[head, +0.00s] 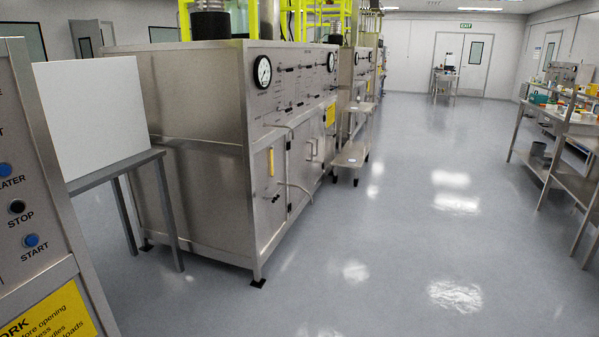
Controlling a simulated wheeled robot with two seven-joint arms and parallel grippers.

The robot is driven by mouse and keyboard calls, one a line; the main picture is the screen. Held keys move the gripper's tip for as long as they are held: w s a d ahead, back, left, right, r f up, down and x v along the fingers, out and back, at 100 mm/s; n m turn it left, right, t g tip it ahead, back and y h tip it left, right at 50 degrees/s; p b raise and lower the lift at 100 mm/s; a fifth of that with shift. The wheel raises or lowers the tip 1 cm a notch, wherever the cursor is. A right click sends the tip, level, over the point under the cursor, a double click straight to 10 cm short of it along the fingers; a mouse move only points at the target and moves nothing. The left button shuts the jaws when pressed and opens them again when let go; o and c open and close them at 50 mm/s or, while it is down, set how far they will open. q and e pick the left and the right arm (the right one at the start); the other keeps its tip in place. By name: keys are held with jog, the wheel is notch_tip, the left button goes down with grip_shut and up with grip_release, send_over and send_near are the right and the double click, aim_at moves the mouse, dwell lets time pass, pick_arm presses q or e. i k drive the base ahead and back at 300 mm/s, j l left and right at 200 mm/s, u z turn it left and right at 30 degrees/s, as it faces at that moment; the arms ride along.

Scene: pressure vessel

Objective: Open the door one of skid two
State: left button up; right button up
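A large steel skid cabinet (195,160) stands left of centre. Its right-hand face carries round gauges and small fittings above a row of lower doors. The nearest door (268,195) on that face has a yellow vertical handle (271,161) and looks shut. Farther along, paired pale handles (311,150) sit on more doors, which also look shut. A second steel skid (358,75) stands behind it. I cannot read which skid is number two or which door is one. Neither of my grippers is in view.
A button panel (22,200) fills the left foreground. A workbench (560,150) lines the right. The grey floor (420,220) between is clear.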

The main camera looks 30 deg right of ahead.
aim_at(298, 155)
jog(key=i+l+z, duration=0.6)
jog(key=i+l, duration=0.25)
jog(key=i+l+z, duration=0.45)
jog(key=i+z, duration=0.2)
jog(key=i, duration=0.3)
jog(key=i+z, duration=0.3)
jog(key=i, duration=2.45)
